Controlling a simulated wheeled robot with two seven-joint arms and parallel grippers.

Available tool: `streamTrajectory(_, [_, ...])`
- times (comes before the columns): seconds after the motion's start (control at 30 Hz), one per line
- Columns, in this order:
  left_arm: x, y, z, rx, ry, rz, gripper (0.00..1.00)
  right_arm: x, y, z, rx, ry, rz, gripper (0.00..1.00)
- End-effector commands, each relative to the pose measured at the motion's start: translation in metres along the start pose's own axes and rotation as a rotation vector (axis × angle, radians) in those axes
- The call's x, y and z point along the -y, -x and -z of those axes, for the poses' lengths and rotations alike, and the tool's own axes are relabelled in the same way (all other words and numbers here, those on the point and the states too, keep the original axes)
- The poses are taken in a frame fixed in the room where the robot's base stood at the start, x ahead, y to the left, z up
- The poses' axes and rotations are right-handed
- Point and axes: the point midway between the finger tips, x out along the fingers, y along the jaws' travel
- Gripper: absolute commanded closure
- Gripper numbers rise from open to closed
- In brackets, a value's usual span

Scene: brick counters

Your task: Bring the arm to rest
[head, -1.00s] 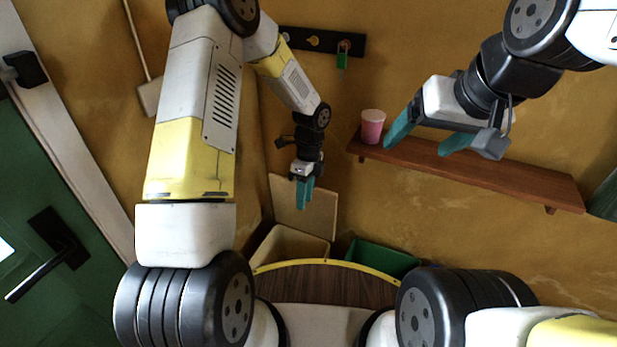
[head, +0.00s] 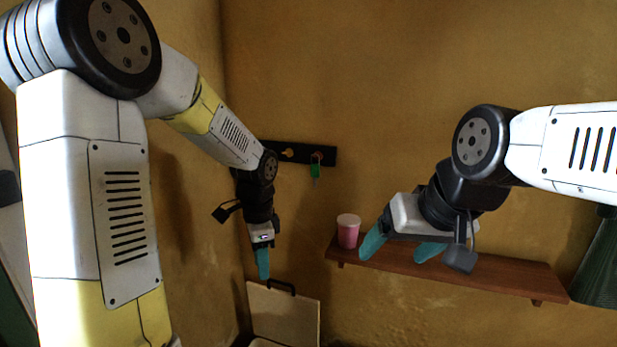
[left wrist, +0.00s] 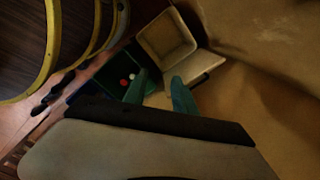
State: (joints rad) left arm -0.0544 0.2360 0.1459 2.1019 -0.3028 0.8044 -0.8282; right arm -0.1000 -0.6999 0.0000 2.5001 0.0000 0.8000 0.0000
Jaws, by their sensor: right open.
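My left gripper (head: 262,262) hangs with its teal fingers pointing down, in front of the back wall and just above a raised pale lid. The head view shows its fingers edge-on. In the left wrist view its two fingers (left wrist: 159,75) stand apart with nothing between them. My right gripper (head: 395,248) is open and empty, its teal fingers pointing down and left. It appears in front of the wooden shelf (head: 461,274), just right of a pink cup (head: 348,233); no contact with the cup shows.
A black rail (head: 274,153) with a green padlock (head: 315,171) hangs on the wall. The left wrist view shows a pale bin (left wrist: 165,37) with its lid open, and a green bin (left wrist: 117,72) holding a red and a white ball. A dark green object (head: 598,265) stands at the right edge.

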Motion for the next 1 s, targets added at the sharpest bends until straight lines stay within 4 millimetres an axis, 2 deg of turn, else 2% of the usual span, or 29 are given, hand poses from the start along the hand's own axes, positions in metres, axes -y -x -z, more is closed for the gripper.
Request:
streamTrajectory(0.03, [-0.005,0.019,-0.007,-0.020,0.071,0.029,0.67,0.000,0.000,0.000,0.000,0.000,0.000,0.21])
streamTrajectory(0.2, [-0.028,0.068,-0.028,-0.100,0.329,0.095,0.67,0.000,0.000,0.000,0.000,0.000,0.000,0.21])
streamTrajectory(0.5, [-0.082,0.130,-0.062,-0.304,0.771,0.157,0.67,0.000,0.000,0.000,0.000,0.000,0.000,0.21])
streamTrajectory(0.6, [-0.100,0.144,-0.070,-0.383,0.906,0.159,0.67,0.000,0.000,0.000,0.000,0.000,0.000,0.21])
streamTrajectory(0.8, [-0.128,0.157,-0.081,-0.504,1.094,0.140,0.67,0.000,0.000,0.000,0.000,0.000,0.000,0.21])
streamTrajectory(1.0, [-0.136,0.160,-0.084,-0.545,1.156,0.127,0.67,0.000,0.000,0.000,0.000,0.000,0.000,0.21])
